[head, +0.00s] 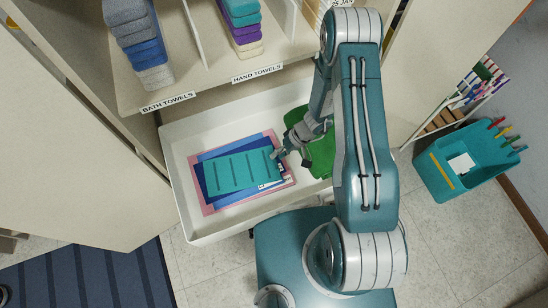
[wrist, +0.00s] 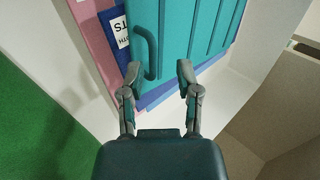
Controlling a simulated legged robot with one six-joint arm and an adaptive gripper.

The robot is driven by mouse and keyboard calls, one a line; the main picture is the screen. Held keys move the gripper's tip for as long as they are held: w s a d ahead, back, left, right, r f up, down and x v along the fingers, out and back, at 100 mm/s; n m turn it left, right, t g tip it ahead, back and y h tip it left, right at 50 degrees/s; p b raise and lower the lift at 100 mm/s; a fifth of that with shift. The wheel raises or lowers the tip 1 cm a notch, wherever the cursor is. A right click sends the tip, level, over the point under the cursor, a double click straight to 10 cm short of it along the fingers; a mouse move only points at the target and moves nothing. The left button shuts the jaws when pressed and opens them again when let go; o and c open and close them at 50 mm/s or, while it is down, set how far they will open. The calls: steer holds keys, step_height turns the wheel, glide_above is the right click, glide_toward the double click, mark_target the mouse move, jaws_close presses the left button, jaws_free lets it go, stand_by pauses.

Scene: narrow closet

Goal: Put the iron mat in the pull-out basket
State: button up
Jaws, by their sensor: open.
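The iron mat appears to be the teal ribbed sheet (head: 238,171) with a loop at one end. It lies flat inside the white pull-out basket (head: 205,232), on top of blue and pink sheets (head: 207,206). In the wrist view the mat (wrist: 200,30) fills the upper middle, and its loop (wrist: 153,52) shows near the left fingertip. My gripper (head: 280,155) is at the mat's right end. In the wrist view my gripper (wrist: 157,76) is open, its fingertips apart near the mat's looped end. Nothing is visibly held. I cannot tell whether the fingertips touch the mat.
A green item (head: 322,155) lies in the basket's right part, partly hidden by my arm. Shelves with folded towels (head: 137,38) stand above the basket's back. A teal caddy (head: 463,165) is at right. A striped blue rug (head: 90,280) lies lower left.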

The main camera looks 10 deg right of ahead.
steer(key=v, duration=0.8)
step_height(320, 180, up, 24)
steer(key=d+t+h, duration=0.1)
steer(key=t+h, duration=0.1)
steer(key=h, duration=0.1)
steer(key=s+d+r+m+t+h, duration=0.3)
steer(key=s+r+t+h, duration=0.1)
steer(key=s+r, duration=1)
step_height(320, 180, up, 4)
steer(key=shift+s+f+t+h, duration=0.2)
steer(key=shift+t+h, duration=0.2)
steer(key=shift+t, duration=0.4)
